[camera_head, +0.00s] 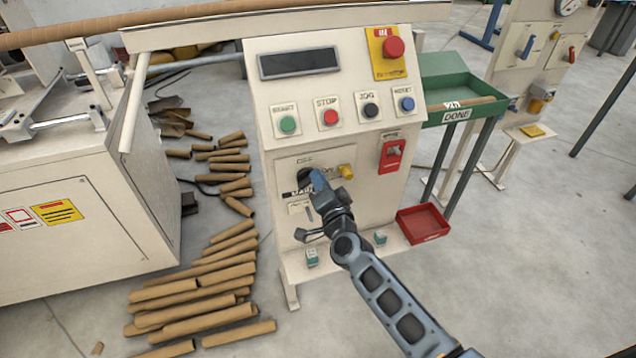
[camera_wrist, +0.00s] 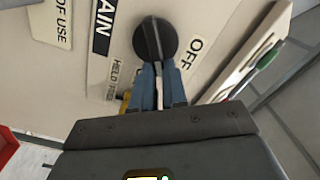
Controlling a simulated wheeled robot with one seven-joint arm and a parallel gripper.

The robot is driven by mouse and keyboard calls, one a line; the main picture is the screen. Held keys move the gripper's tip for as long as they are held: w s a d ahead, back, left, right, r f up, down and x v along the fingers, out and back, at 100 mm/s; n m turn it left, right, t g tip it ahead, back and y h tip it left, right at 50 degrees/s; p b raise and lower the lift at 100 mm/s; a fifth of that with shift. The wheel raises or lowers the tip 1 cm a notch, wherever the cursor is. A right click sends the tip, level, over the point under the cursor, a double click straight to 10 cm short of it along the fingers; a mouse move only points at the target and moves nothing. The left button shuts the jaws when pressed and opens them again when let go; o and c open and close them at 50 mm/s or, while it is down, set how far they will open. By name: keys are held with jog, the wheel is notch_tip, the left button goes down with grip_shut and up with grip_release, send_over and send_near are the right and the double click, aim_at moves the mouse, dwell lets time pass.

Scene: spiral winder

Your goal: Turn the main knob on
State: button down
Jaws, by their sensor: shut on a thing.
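The main knob (camera_head: 303,173) is a black round knob on the lower front panel of the beige control console. In the wrist view the main knob (camera_wrist: 155,36) shows a raised ridge running almost straight up and down, with the label "OFF" (camera_wrist: 195,52) to its right and "MAIN" to its left, partly cut off. My gripper (camera_head: 312,178) reaches the panel from the lower right. In the wrist view the blue fingers of my gripper (camera_wrist: 158,72) are closed on the knob's lower ridge end. The fingertips hide that end.
Above the knob are start, stop, jog and reset buttons (camera_head: 331,117) and a red emergency button (camera_head: 393,47). A yellow knob (camera_head: 346,171) and a red switch (camera_head: 391,154) sit to its right. A red bin (camera_head: 423,222) stands beside the console. Cardboard tubes (camera_head: 190,300) litter the floor.

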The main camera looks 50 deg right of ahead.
jog(key=shift+s+d+f+m+b, duration=0.1)
jog(key=shift+f+m+b, duration=0.25)
jog(key=shift+m, duration=0.7)
jog(key=shift+f+m+b, duration=0.15)
jog(key=shift+m+b, duration=0.25)
jog(key=shift+m, duration=0.7)
jog(key=shift+s+d+f+m+b, duration=0.1)
jog(key=shift+f+m+b, duration=0.25)
jog(key=shift+m, duration=0.7)
jog(key=c, duration=1.2)
grip_release()
jog(key=shift+r, duration=0.1)
jog(key=shift+o, duration=0.2)
jog(key=v, duration=0.7)
jog(key=shift+s+a, duration=0.25)
jog(key=shift+s, duration=0.05)
